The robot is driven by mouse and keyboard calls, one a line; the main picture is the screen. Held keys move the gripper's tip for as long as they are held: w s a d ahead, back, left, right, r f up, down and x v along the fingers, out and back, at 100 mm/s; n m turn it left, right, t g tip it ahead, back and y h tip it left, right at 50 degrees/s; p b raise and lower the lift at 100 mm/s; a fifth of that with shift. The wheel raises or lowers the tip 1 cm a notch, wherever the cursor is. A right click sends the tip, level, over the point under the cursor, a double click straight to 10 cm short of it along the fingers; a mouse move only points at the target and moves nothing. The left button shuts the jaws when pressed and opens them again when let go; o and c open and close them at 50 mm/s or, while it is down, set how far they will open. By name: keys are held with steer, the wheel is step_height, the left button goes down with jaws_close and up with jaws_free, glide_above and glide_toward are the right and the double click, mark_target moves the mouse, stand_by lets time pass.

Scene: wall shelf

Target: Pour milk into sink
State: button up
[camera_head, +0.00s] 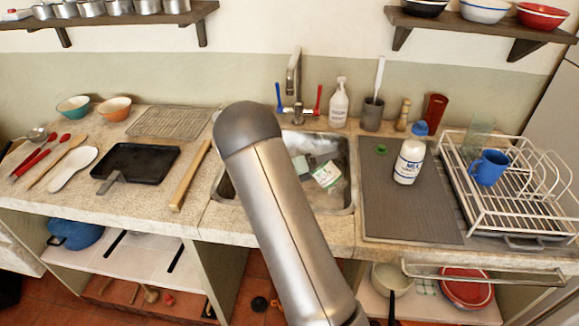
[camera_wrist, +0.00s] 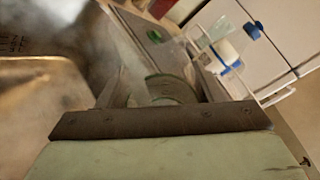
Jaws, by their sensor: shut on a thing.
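My gripper (camera_wrist: 158,88) is shut on a greenish, rounded container (camera_wrist: 170,88) in the wrist view, over the sink (camera_head: 347,208). In the head view, a container with a white and green label (camera_head: 327,175) shows tilted or lying at the sink basin, beside my gripper (camera_head: 300,165); my arm hides much of the grip. I cannot tell whether liquid is leaving it. A white bottle with blue lettering and a blue cap (camera_head: 409,162) stands upright on the grey drainboard right of the sink. A loose green cap (camera_head: 381,150) lies on the same board.
The faucet (camera_head: 293,72) with red and blue handles rises behind the sink. A soap bottle (camera_head: 339,103) stands at the back. A dish rack (camera_head: 470,200) with a blue mug (camera_head: 489,167) is at right. A black tray (camera_head: 140,162) and utensils lie at left.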

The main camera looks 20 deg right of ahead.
mark_target(320, 168)
steer(key=f+b, duration=0.1)
steer(key=f, duration=0.2)
steer(key=shift+w+f+m, duration=0.2)
steer(key=shift+m, duration=0.2)
steer(key=f+m+y+b, duration=0.1)
steer(key=b, duration=0.1)
steer(key=s+f+m+t+y+b, duration=0.1)
steer(key=m+b, duration=0.1)
steer(key=shift+d+f, duration=0.2)
steer(key=shift+f, duration=0.05)
steer(key=m+b, duration=0.1)
steer(key=m+t+y+b, duration=0.1)
steer(key=b, duration=0.1)
steer(key=f+m+y+b, duration=0.1)
steer(key=b, duration=0.1)
steer(key=shift+s+d+m, duration=0.25)
steer(key=shift+s+m, duration=0.05)
steer(key=shift+s, duration=0.1)
